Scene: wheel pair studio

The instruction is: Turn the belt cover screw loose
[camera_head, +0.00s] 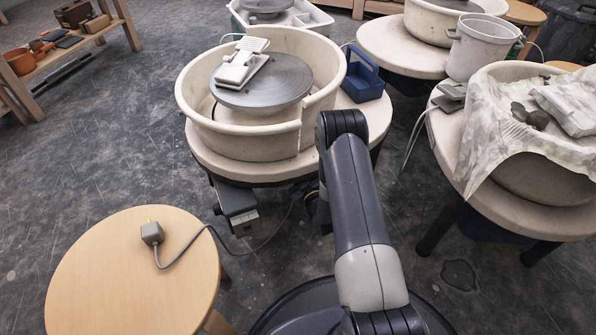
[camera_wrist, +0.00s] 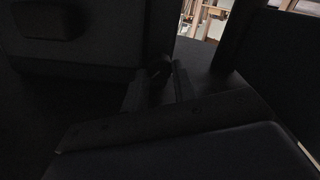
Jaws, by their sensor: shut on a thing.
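The wrist view is very dark and shows the underside of a potter's wheel. My gripper (camera_wrist: 158,90) has its two fingers in the middle of that view, closed around a small dark round knob (camera_wrist: 159,68), which looks like the belt cover screw. Dark panels surround it, and I cannot tell which is the belt cover or how far the screw is turned. In the head view my arm reaches to the near wheel (camera_head: 205,150), and my gripper is hidden there.
A grey box (camera_head: 238,207) hangs under the near wheel's table. A round wooden stool (camera_head: 110,270) at the lower left carries a grey plug (camera_head: 151,233) with a cable running toward the wheel. Another wheel with a draped cloth (camera_head: 500,110) stands right.

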